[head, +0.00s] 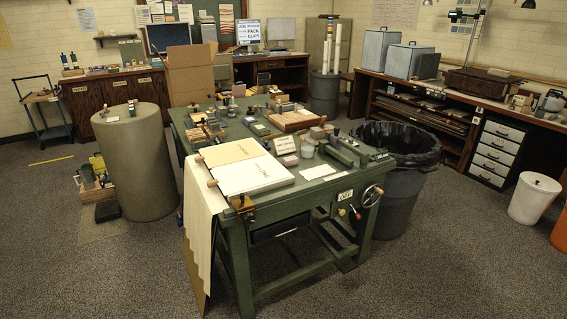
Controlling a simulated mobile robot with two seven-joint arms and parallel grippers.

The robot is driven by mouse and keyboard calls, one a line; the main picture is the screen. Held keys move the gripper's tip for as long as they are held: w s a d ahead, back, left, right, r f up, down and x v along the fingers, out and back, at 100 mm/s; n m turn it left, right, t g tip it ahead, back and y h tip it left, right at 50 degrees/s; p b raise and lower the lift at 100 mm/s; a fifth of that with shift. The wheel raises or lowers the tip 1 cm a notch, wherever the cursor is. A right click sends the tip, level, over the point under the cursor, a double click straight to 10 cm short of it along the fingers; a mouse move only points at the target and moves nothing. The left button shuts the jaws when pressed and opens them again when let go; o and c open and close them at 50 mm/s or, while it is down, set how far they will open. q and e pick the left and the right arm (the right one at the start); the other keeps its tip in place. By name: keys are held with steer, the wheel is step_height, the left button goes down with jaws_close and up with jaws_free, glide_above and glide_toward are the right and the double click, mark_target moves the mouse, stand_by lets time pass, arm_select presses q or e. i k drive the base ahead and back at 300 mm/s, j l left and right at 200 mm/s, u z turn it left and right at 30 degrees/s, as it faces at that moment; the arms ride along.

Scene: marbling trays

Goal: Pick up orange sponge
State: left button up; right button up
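I cannot make out an orange sponge for certain in the head view. Many small items lie on the green worktable (285,212), too small to tell apart. Small tan-pink blocks sit on it, one at its middle right (289,160) and one farther back (318,132); I cannot tell whether either is a sponge. Neither of my grippers is in view.
A large black-lined bin (400,185) stands right of the table. A brown cylinder (137,165) stands left of it. A white bucket (533,200) and part of an orange one (561,232) are at the right. The carpet in front is clear.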

mark_target(289, 161)
steer(key=i+l+u, duration=0.15)
steer(key=u, duration=0.25)
steer(key=i+l+u, duration=0.15)
steer(key=l+u, duration=0.15)
steer(key=u, duration=0.15)
steer(key=i+l+u, duration=0.15)
steer(key=l, duration=0.3)
steer(key=l+u, duration=0.2)
steer(key=l, duration=0.25)
steer(key=i+l, duration=0.1)
steer(key=l, duration=0.35)
steer(key=i+l, duration=0.1)
steer(key=l, duration=0.35)
steer(key=i+l+u, duration=0.1)
steer(key=l, duration=0.4)
steer(key=i+l, duration=0.1)
steer(key=l, duration=0.35)
